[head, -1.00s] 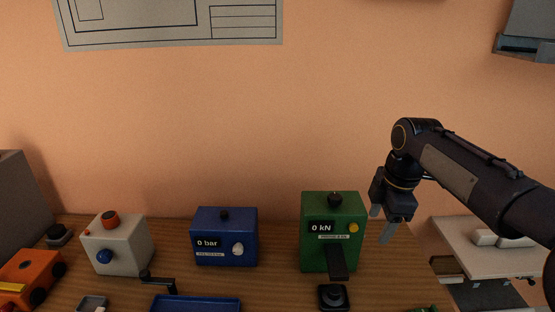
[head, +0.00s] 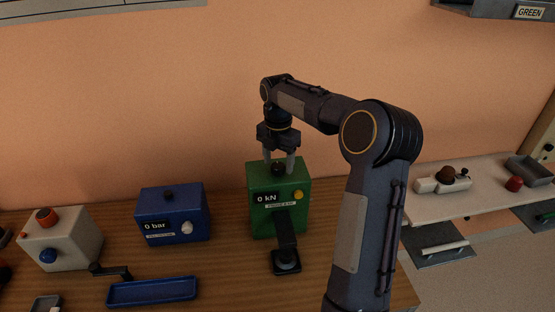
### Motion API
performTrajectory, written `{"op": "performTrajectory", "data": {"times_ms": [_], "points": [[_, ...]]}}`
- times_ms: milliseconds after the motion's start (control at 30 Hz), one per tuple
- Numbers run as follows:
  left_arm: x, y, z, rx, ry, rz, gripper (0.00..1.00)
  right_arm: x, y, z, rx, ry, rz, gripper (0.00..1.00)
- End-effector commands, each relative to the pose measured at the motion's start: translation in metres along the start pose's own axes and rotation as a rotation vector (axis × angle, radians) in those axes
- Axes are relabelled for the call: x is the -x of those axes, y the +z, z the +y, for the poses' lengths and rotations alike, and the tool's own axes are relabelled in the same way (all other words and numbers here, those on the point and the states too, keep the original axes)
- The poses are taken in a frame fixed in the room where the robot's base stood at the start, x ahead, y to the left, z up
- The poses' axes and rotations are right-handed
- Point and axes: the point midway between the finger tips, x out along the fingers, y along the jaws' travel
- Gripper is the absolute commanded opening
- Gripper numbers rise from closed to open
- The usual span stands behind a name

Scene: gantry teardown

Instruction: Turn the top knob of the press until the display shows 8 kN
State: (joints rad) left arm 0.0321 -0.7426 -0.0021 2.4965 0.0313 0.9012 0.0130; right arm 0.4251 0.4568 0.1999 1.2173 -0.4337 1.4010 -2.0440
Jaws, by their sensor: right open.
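The press is a green box (head: 262,222) on the wooden table, with a display (head: 267,198) that reads 0 kN. A dark top knob (head: 278,168) sits on its upper face. A yellow button (head: 299,195) is on its front, and a black arm and foot (head: 286,262) stand before it. My right gripper (head: 279,166) points down from above with its fingers open, one to each side of the top knob. Whether the fingers touch the knob cannot be told. My left gripper is not in view.
A blue box (head: 160,215) reading 0 bar stands left of the press, and a white box (head: 75,245) with an orange knob stands farther left. A blue tray (head: 150,291) lies in front. A light side table (head: 480,190) is at the right.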

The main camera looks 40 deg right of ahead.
Motion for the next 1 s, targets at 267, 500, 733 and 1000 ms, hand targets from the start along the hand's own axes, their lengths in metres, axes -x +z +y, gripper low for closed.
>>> {"op": "performTrajectory", "data": {"times_ms": [267,500,733,1000], "points": [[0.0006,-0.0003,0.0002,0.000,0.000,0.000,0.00,-0.0053,0.0000,-0.0001,-0.001,0.000,0.000,0.59],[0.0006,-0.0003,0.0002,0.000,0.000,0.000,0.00,-0.0050,-0.0001,-0.0001,-0.001,0.000,0.000,0.35],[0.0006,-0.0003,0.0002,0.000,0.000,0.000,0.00,-0.0048,-0.0002,-0.0001,-0.001,0.000,0.000,0.14],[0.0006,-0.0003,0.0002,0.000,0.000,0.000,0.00,-0.0046,-0.0004,0.0000,-0.051,0.001,0.001,0.14]]}}
